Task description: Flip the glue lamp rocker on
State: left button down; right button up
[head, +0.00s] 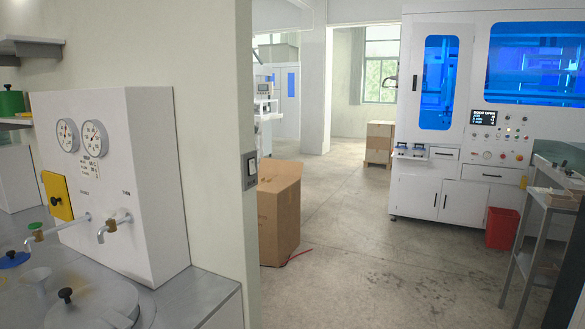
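A rocker switch (250,168) in a dark frame with a pale rocker is on the narrow end face of the wall (222,110), left of the picture's middle in the head view. I cannot read a label on it, so I cannot tell for sure that it is the glue lamp rocker. Its tilt is too small to tell. Neither of my grippers is in view, and nothing touches the switch.
A white box with gauges and taps (150,190) stands on a grey counter (205,290) at left. A brown carton (280,215) is on the floor just beyond the wall. A white machine (430,170), red bin (502,228) and bench stand right. The middle floor is clear.

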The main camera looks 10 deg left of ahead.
aim_at(252, 170)
jog(key=i+l, duration=0.4)
jog(key=i+l+u, duration=0.1)
jog(key=i+l, duration=0.25)
jog(key=l, duration=0.2)
jog(key=i+l, duration=0.4)
jog(key=l, duration=0.1)
